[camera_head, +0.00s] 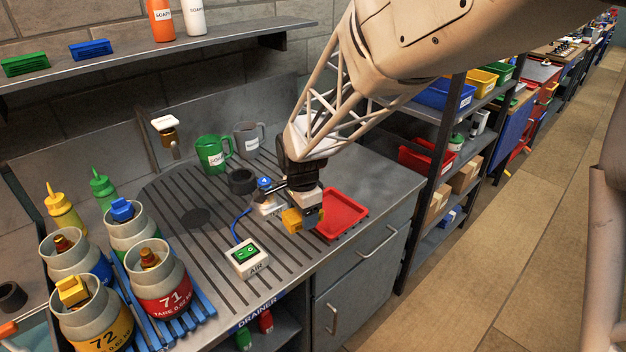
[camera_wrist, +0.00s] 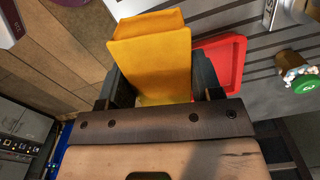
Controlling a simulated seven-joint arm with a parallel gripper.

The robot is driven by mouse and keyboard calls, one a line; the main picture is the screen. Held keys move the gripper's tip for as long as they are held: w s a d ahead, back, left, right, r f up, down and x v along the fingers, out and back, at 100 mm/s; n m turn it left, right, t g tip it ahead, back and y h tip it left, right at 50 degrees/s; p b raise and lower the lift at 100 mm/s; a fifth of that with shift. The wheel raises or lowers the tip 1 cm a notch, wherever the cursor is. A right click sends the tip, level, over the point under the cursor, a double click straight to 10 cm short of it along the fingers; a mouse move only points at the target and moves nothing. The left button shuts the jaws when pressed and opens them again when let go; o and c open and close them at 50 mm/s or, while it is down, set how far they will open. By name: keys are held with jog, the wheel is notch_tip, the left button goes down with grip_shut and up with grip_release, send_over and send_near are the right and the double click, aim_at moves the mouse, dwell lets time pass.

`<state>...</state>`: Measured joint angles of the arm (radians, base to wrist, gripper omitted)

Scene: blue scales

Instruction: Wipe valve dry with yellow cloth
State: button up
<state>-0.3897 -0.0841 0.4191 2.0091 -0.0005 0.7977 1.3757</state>
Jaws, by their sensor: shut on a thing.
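The yellow cloth (camera_head: 292,219) looks like a stiff folded block. My gripper (camera_head: 304,205) is shut on it, low over the grooved drainer, just left of the red tray. In the wrist view the cloth (camera_wrist: 150,62) stands out between the dark fingers (camera_wrist: 155,92). A brass valve (camera_wrist: 290,60) with a green end and white specks shows at the right edge of the wrist view, apart from the cloth. In the head view I cannot clearly make out this valve; a small greenish bit shows beside my gripper.
The red tray (camera_head: 354,207) lies near the counter's right end. A white box with a green face (camera_head: 246,257), a green mug (camera_head: 212,155) and a grey mug (camera_head: 247,140) stand on the drainer. Numbered cylinders (camera_head: 160,287) crowd the left. A shelf (camera_head: 150,57) hangs above.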

jog(key=w+r+m, duration=0.1)
jog(key=w+r, duration=0.2)
jog(key=w, duration=0.6)
jog(key=w+r+m, duration=0.2)
jog(key=w+r, duration=0.1)
jog(key=w, duration=0.6)
jog(key=shift+w+m, duration=0.3)
jog(key=shift+a, duration=0.15)
jog(key=s+a+f, duration=0.2)
jog(key=a+f, duration=0.1)
jog(key=a, duration=0.6)
jog(key=shift+s+a+f, duration=0.15)
jog(key=shift+s+f, duration=0.15)
jog(key=shift+s, duration=0.05)
jog(key=shift+f, duration=0.6)
dwell(0.9)
jog(key=shift+d, duration=0.2)
jog(key=shift+w+d+r, duration=0.1)
jog(key=shift+w+d, duration=0.1)
jog(key=shift+d, duration=0.4)
